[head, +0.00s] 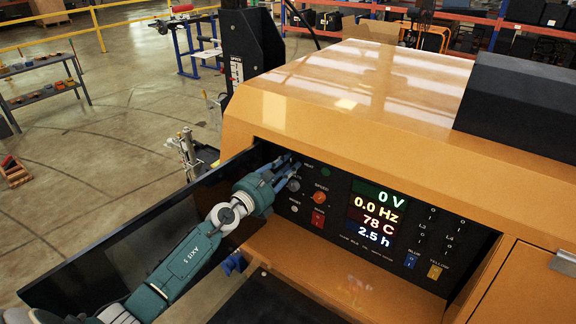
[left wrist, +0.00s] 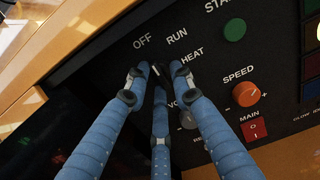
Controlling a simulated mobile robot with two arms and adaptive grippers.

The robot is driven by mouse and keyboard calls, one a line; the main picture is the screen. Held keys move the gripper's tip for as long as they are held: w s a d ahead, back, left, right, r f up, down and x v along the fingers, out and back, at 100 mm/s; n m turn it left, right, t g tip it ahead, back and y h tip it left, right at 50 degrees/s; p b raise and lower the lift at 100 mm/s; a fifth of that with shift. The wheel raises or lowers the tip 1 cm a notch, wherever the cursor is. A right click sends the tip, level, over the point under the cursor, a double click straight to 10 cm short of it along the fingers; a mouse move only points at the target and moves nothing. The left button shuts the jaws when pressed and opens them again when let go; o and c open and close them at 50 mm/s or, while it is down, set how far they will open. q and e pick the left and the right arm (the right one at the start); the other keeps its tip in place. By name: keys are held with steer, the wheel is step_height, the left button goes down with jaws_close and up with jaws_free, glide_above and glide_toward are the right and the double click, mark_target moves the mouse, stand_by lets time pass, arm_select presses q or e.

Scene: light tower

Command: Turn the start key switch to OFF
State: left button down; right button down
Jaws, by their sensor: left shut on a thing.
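The start key switch (left wrist: 155,71) is at the upper left of the black control panel (head: 335,240), by the printed words OFF, RUN and HEAT. My left gripper (head: 290,166) reaches it from the left in the head view. In the left wrist view its three blue fingers (left wrist: 155,80) are closed around the key. The fingers hide most of the switch, so I cannot tell exactly which word it points at. In the head view the key is hidden behind the fingers.
A green button (left wrist: 235,29), orange speed knob (left wrist: 246,94) and red main switch (left wrist: 254,129) are close by. The display (head: 374,214) reads 0 V, 0.0 Hz, 78 C, 2.5 h. A black open door (head: 90,267) stands left of the panel, beside my arm.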

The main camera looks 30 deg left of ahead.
arm_select(q)
steer(key=shift+a+r, duration=0.25)
steer(key=shift+a, duration=0.05)
steer(key=c, duration=1.7)
jaws_free()
steer(key=shift+a+f, duration=0.1)
steer(key=shift+f, duration=0.05)
steer(key=s, duration=0.4)
steer(key=s+a, duration=0.1)
steer(key=s, duration=0.7)
steer(key=shift+a, duration=0.25)
